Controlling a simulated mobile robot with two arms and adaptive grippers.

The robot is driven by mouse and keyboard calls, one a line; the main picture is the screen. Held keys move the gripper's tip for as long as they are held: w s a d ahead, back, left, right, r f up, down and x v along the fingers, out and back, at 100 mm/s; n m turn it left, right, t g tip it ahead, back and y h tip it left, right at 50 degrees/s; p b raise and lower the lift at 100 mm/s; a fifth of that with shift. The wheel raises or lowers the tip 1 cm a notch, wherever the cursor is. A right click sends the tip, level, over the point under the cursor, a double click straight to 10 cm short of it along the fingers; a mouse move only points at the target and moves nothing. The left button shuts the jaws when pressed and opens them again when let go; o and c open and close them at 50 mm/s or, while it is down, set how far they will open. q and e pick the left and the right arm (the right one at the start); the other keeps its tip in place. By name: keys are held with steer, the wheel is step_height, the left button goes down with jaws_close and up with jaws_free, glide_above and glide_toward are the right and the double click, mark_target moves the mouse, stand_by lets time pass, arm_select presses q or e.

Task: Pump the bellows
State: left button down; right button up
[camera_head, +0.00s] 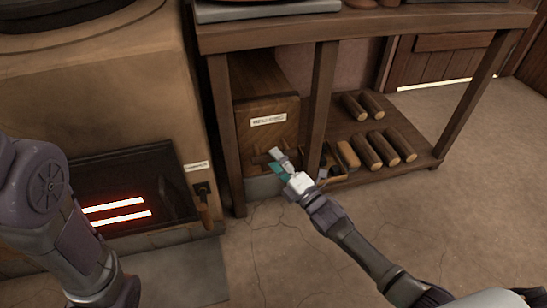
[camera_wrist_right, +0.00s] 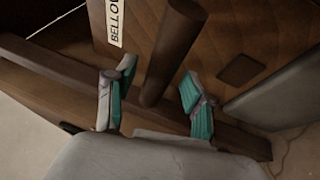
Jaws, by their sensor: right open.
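The bellows (camera_head: 268,115) is a wooden box with a white label, standing on the low shelf under the wooden bench. Its labelled wooden face also shows in the right wrist view (camera_wrist_right: 140,45). A round dark wooden bar (camera_wrist_right: 172,55), apparently the bellows handle, stands out in front of that face. My right gripper (camera_head: 280,161) is low in front of the bellows. In the right wrist view its two teal-padded fingers (camera_wrist_right: 160,97) are spread, one on each side of the bar's near end, with gaps visible. My left arm enters at the left; its gripper is out of view.
The wooden bench (camera_head: 350,25) has legs close to my right gripper. Several logs (camera_head: 380,148) lie on its low shelf. A hearth opening with glowing bars (camera_head: 115,212) is at the left, with a small labelled lever (camera_head: 203,200) beside it. The floor at right is clear.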

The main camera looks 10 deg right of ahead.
steer(key=v, duration=1)
steer(key=shift+s, duration=0.2)
steer(key=shift+d, duration=0.1)
